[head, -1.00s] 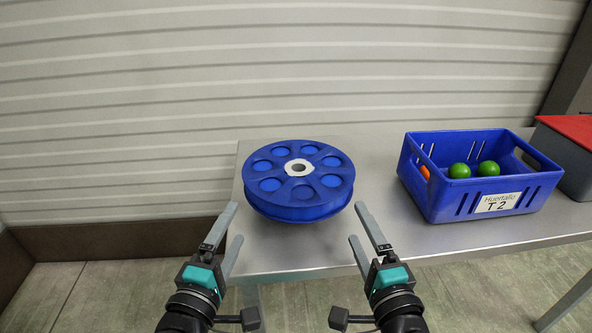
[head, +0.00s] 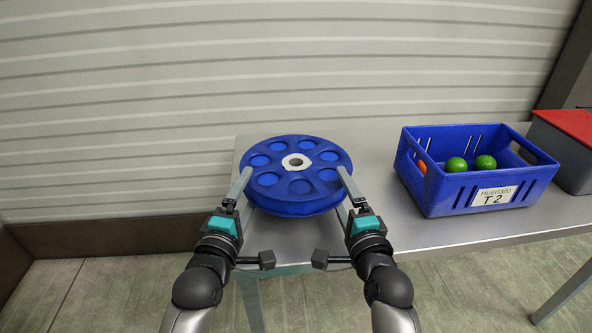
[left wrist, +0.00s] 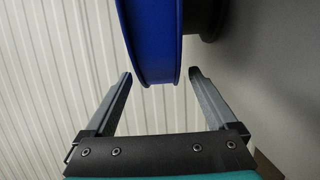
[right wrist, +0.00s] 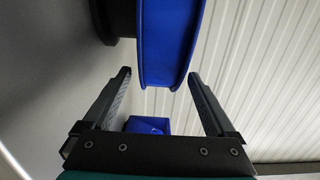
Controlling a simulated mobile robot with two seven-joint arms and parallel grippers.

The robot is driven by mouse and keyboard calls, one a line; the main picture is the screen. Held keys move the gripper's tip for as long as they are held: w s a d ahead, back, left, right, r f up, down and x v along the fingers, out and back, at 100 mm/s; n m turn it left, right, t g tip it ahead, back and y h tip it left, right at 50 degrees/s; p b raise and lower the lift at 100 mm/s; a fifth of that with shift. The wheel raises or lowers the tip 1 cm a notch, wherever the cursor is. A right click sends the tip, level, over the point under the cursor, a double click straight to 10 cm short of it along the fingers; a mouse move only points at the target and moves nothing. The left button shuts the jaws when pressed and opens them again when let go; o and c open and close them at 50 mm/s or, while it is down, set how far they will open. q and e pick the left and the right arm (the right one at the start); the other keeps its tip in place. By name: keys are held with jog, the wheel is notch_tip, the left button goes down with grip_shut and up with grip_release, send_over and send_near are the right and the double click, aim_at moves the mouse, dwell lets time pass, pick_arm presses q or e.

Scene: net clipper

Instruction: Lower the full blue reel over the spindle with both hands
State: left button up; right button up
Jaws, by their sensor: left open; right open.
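The blue reel (head: 296,201) lies flat near the left end of the metal table, with round recesses around a white centre hub (head: 296,162). My left gripper (head: 242,188) is open at the reel's left rim. In the left wrist view the reel's edge (left wrist: 155,45) stands between and just beyond the open fingertips (left wrist: 160,76). My right gripper (head: 347,188) is open at the right rim. In the right wrist view the edge (right wrist: 165,45) lies between its fingertips (right wrist: 160,76). A dark part (right wrist: 112,20) shows beneath the reel. I cannot make out a spindle.
A blue crate (head: 440,198) labelled "Huertallo T 2" holds green balls (head: 457,165) and something orange. A grey box with a red lid (head: 568,125) stands at the far right. Bare table (head: 380,225) lies between reel and crate. A slatted wall (head: 120,100) rises behind.

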aim_at(256, 174)
pick_arm(q)
jog(key=shift+x, duration=3.25)
pick_arm(e)
jog(key=shift+w+a, duration=0.2)
jog(key=shift+w, duration=0.85)
jog(key=shift+w+a, duration=0.15)
jog(key=shift+w, duration=0.9)
jog(key=shift+w+a, duration=0.2)
jog(key=shift+w, duration=0.85)
pick_arm(q)
jog(key=shift+s, duration=0.1)
grip_shut()
pick_arm(e)
grip_shut()
pick_arm(q)
jog(key=shift+r, duration=0.1)
pick_arm(e)
jog(key=shift+r, duration=0.1)
